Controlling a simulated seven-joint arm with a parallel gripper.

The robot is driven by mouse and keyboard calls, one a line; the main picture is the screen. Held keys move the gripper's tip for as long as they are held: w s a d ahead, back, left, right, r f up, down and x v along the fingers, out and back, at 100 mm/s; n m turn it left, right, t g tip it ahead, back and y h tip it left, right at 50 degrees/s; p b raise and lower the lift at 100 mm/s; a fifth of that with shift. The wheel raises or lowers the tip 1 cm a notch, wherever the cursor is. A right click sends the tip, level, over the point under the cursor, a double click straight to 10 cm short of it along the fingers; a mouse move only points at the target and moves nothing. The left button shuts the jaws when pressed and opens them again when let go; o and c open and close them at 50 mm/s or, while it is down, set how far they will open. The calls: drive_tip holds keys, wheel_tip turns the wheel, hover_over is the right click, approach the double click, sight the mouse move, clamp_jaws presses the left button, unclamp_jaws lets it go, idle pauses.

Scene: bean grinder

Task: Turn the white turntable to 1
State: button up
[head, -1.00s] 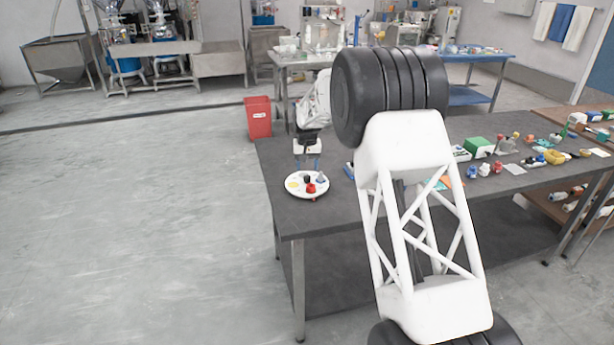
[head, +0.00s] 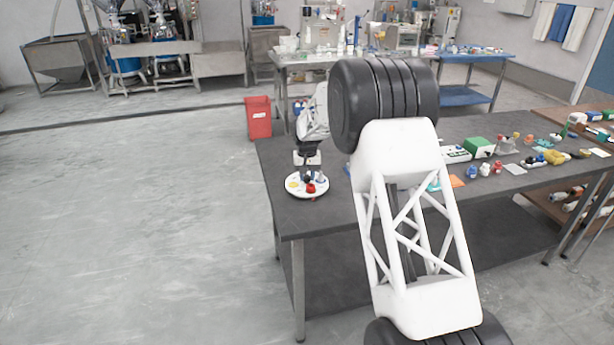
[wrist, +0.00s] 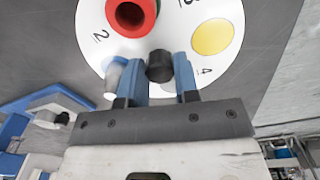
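The white turntable (head: 307,195) lies at the left end of the dark table and is large in the wrist view (wrist: 245,15). It carries a red cup-like piece (wrist: 130,18), a yellow disc (wrist: 212,37), a grey peg (wrist: 113,75) and a black knob (wrist: 160,66). The printed numbers 2, 3 and 4 show; 1 is not in view. My gripper (wrist: 160,70) is low over the turntable's near rim, its blue fingers on either side of the black knob. I cannot tell whether they press on it.
A blue and white object (wrist: 50,110) is left of my gripper in the wrist view. Several small items and a green and white box (head: 478,147) stand along the table to the right. A red bin (head: 258,117) stands on the floor behind the table.

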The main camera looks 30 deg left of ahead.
clamp_jaws()
drive_tip(key=shift+m, duration=3.9)
drive_tip(key=shift+r+m, duration=0.1)
drive_tip(key=shift+m, duration=4.8)
drive_tip(key=shift+w+m, duration=0.1)
drive_tip(key=shift+m, duration=0.2)
